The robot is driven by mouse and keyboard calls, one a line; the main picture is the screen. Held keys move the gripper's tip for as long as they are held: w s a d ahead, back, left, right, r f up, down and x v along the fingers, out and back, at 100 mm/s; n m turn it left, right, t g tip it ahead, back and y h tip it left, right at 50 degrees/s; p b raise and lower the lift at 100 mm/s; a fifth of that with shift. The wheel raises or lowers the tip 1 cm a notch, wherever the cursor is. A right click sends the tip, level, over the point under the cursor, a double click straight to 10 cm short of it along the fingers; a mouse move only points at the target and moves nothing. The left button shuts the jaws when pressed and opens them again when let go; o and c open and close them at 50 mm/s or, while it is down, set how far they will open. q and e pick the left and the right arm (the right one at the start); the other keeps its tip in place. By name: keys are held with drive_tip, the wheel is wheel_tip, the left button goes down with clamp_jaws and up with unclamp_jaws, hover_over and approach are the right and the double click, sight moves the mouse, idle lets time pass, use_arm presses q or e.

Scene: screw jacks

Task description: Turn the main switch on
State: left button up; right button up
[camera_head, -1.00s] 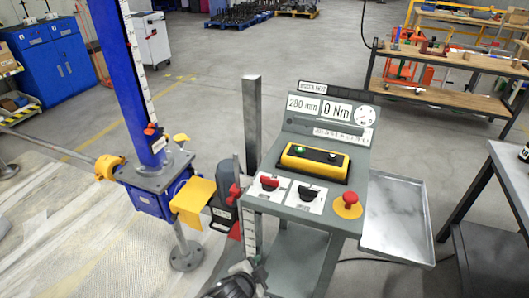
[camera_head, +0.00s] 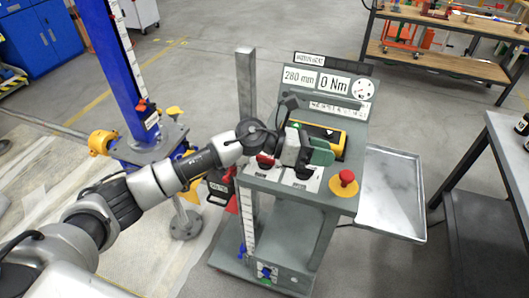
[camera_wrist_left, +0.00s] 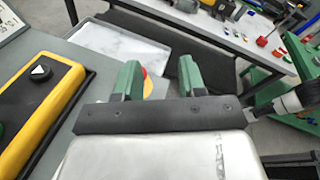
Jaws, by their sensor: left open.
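The grey control console (camera_head: 330,200) stands in the middle of the head view. Its red rotary switch (camera_head: 265,160) is partly covered by my left arm; I cannot read its label. The black rotary switch beside it is mostly hidden behind my gripper, with part of its white plate (camera_head: 306,182) showing. My left gripper (camera_head: 321,151) is above the panel, right of the red switch, with green fingers apart and nothing between them. In the left wrist view the open fingers (camera_wrist_left: 160,80) point toward the tray side. My right gripper is not in view.
A red emergency stop (camera_head: 345,178) sits at the panel's right front. A yellow button box (camera_head: 325,137) lies behind my gripper. A metal tray (camera_head: 390,195) projects on the right. A blue screw jack (camera_head: 115,80) stands left. Displays (camera_head: 317,80) read 280 mm and 0 Nm.

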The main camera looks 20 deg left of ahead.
use_arm(q)
drive_tip(key=w+a+f+m+g+y, duration=0.25)
drive_tip(key=a+m+y, duration=0.3)
drive_tip(key=a, duration=0.35)
drive_tip(key=m+y, duration=0.1)
drive_tip(key=y, duration=0.5)
approach(266, 160)
drive_tip(key=shift+g, duration=0.35)
drive_tip(key=p+x, duration=0.1)
drive_tip(key=x, duration=0.1)
drive_tip(key=p+x, duration=0.1)
drive_tip(key=x, duration=0.1)
drive_tip(key=w+p+x, duration=0.1)
drive_tip(key=p+x, duration=0.1)
drive_tip(key=x, duration=0.1)
drive_tip(key=shift+w+f, duration=0.1)
drive_tip(key=shift+d+f, duration=0.2)
drive_tip(key=shift+f, duration=0.5)
clamp_jaws()
